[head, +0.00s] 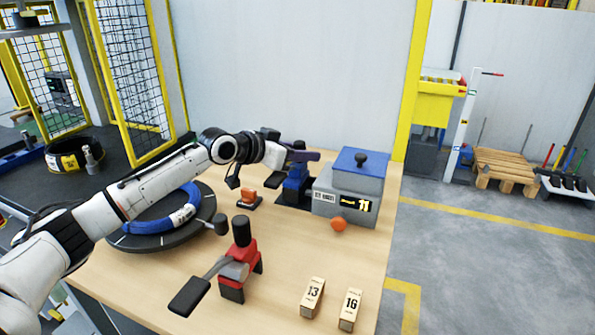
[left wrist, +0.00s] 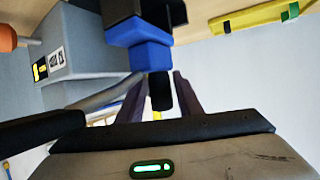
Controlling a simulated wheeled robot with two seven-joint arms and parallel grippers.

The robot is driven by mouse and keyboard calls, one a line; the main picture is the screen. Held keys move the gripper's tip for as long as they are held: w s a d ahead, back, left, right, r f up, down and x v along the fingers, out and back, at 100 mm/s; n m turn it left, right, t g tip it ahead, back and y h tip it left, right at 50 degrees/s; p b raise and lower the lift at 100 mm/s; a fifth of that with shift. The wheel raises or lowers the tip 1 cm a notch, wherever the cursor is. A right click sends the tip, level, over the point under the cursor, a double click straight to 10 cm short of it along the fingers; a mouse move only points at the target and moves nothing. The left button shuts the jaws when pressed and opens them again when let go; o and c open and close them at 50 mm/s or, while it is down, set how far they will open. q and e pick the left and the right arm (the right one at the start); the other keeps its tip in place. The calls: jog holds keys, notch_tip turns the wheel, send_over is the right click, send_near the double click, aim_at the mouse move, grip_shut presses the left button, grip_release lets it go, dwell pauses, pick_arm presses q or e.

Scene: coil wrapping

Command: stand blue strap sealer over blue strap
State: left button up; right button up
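The blue strap sealer (head: 294,188) stands on a dark pad beside the grey box, and its blue body also shows in the left wrist view (left wrist: 146,57). My left gripper (head: 305,156) reaches over it from the left. In the left wrist view its two dark fingers (left wrist: 160,82) are apart, one on either side of the sealer's black handle end (left wrist: 160,92), with a narrow gap on the right side. A blue coil (head: 160,224) with a white label lies on the round turntable, partly hidden by my left arm. I cannot make out a separate blue strap. My right gripper is not in view.
A red sealer (head: 246,265) with a long lever stands at the table's front. Blocks 13 (head: 312,296) and 16 (head: 350,309) lie front right.

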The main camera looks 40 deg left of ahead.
pick_arm(q)
jog(key=shift+x, duration=1.3)
grip_shut()
jog(key=shift+r, duration=0.25)
